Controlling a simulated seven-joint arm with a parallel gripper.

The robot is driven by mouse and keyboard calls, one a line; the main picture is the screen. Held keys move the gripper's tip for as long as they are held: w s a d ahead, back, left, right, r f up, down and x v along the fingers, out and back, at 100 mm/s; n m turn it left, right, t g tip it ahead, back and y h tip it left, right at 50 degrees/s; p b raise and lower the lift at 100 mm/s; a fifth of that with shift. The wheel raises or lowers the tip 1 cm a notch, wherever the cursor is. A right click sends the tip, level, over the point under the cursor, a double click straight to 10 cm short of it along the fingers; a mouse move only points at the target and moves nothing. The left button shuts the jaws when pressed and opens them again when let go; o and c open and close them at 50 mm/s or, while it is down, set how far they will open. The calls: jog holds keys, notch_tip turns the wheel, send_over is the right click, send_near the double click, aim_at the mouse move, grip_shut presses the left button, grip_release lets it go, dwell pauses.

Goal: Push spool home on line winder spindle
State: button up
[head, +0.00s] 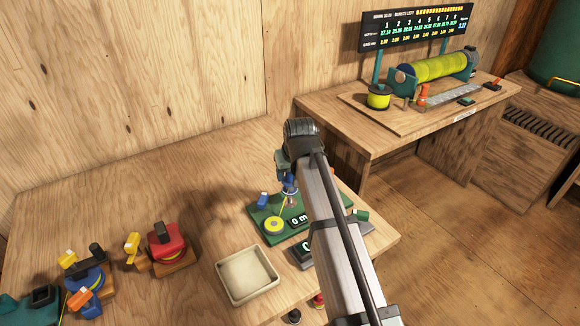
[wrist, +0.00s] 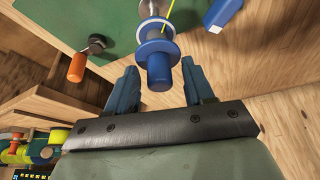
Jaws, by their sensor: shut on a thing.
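The line winder has a green base (head: 262,210) on the front table, with a small "0 m" display. A blue spool (wrist: 157,50) with a pale core shows in the wrist view, a yellow line running up from it. In the head view the spool (head: 290,184) is small and partly covered by my arm.
An orange-handled crank (wrist: 77,66) is left of the spool. A yellow line spool (head: 274,224) sits on the winder base. A cream tray (head: 247,274) stands in front, with red (head: 168,248) and blue (head: 85,275) reels to the left. A second bench (head: 345,125) stands behind right.

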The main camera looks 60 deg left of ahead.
aim_at(291, 182)
jog(key=shift+f, duration=0.8)
jog(key=shift+f, duration=1.85)
dwell(0.9)
jog(key=o, duration=1.1)
jog(key=v, duration=1.3)
jog(key=shift+d+r, duration=0.2)
jog(key=shift+r, duration=0.15)
